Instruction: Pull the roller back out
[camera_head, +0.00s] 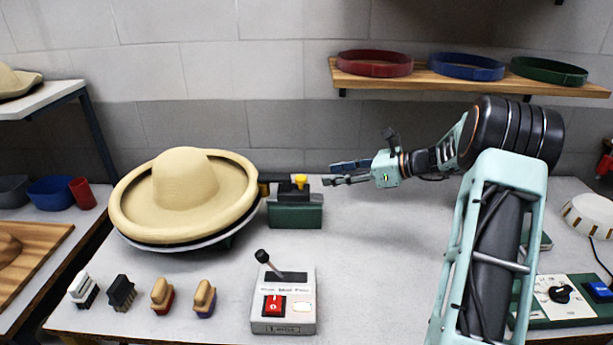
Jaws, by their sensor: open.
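The roller unit (295,213) is a green block with a dark top and a yellow knob (300,180), just right of the hat. Its dark inner end reaches the hat's right brim; whether it touches is unclear. The tan hat (186,180) lies on a round grey plate. My gripper (338,173) is open and empty, its fingers pointing left. It is just right of the knob, apart from it in the picture.
A control box (284,312) with a lever and red switch stands in front. Several brushes (122,292) are at the front left. A shelf with red, blue and green bands (466,67) is above.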

